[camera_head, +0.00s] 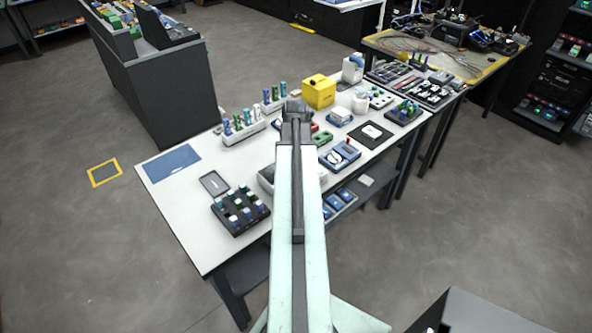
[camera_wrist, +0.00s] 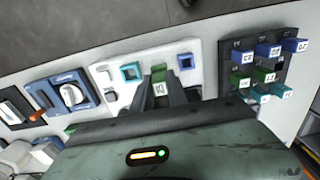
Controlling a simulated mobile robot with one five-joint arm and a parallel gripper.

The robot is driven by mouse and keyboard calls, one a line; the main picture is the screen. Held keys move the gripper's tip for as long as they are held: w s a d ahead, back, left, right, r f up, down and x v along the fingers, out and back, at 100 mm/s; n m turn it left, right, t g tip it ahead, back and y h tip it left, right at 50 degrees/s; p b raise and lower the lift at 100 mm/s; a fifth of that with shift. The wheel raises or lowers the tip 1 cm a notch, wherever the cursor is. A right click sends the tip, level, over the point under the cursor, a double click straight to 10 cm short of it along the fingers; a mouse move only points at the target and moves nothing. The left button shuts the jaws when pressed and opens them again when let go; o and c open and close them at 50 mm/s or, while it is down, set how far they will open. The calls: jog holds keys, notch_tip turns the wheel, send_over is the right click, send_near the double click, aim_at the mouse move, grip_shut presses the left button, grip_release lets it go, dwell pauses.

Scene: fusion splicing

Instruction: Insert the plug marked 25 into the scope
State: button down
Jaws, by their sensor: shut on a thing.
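My gripper (camera_wrist: 160,88) is shut on a small green plug (camera_wrist: 158,76) with a white label; the label is too small to read surely. In the head view my gripper (camera_head: 296,108) is over the middle of the white table, and the plug cannot be made out there. Ahead in the wrist view is a white block (camera_wrist: 110,98) with blue-rimmed square openings, partly hidden by my gripper. I cannot tell surely which thing is the scope. A black rack (camera_wrist: 230,48) with several blue, green and teal labelled plugs stands at right; it also shows in the head view (camera_head: 251,224).
A blue tray (camera_wrist: 50,108) with a white round part lies left of the white block; it also shows in the head view (camera_head: 352,165). A yellow box (camera_head: 319,92) and tube racks (camera_head: 243,132) stand along the table's back. A blue mat (camera_head: 172,163) leaves clear table at left.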

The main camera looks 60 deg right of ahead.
jog(key=shift+f+b, duration=0.4)
jog(key=shift+f, duration=0.1)
dwell(0.4)
jog(key=c, duration=1.2)
grip_release()
notch_tip(320, 180, up, 6)
jog(key=p, duration=0.6)
jog(key=shift+r, duration=0.15)
